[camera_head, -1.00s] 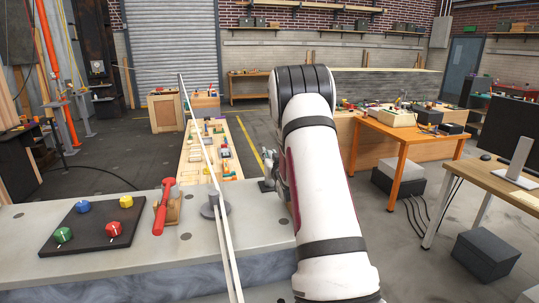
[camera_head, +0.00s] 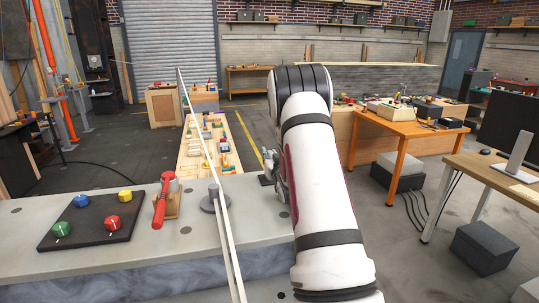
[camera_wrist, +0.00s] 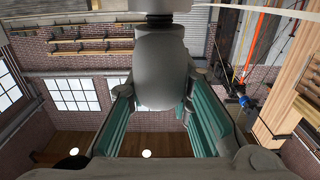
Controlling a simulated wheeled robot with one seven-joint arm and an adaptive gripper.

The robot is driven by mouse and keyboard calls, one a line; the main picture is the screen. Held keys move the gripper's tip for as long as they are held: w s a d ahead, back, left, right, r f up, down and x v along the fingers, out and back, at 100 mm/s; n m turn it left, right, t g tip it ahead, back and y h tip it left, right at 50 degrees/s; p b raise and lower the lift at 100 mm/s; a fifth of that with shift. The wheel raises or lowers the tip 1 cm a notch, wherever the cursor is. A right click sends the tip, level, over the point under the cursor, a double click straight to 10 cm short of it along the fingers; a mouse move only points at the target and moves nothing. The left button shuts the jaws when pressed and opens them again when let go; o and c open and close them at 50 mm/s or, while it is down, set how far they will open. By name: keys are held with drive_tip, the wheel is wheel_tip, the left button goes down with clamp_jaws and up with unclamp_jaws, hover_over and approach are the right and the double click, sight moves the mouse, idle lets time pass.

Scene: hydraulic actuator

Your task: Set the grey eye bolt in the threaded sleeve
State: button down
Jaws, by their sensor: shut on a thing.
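My gripper (camera_wrist: 160,100) shows from close up in the wrist view, with teal pads on both fingers. It is shut on a grey rounded piece (camera_wrist: 160,70), which looks like the grey eye bolt seen edge-on. Its narrower end points up in the picture to a pale grey cylinder (camera_wrist: 158,5). I cannot tell whether that cylinder is the threaded sleeve, or whether the two touch. In the head view my white arm hides most of the gripper (camera_head: 279,170), which is at the far edge of the grey bench. The bolt and the sleeve cannot be made out there.
The grey bench (camera_head: 185,245) holds a black board (camera_head: 82,238) with coloured knobs, a red-handled tool (camera_head: 161,203) and a round grey base with a post (camera_head: 208,207). An orange table (camera_head: 400,125) stands to the right.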

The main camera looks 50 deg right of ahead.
drive_tip(key=shift+f, duration=0.3)
idle(0.5)
drive_tip(key=c, duration=1.3)
unclamp_jaws()
drive_tip(key=shift+f, duration=0.1)
drive_tip(key=shift+c, duration=0.2)
drive_tip(key=shift+o, duration=0.2)
drive_tip(key=o, duration=0.6)
drive_tip(key=shift+f, duration=0.1)
drive_tip(key=shift+c, duration=0.2)
drive_tip(key=shift+r+p, duration=1.55)
drive_tip(key=shift+r, duration=3.65)
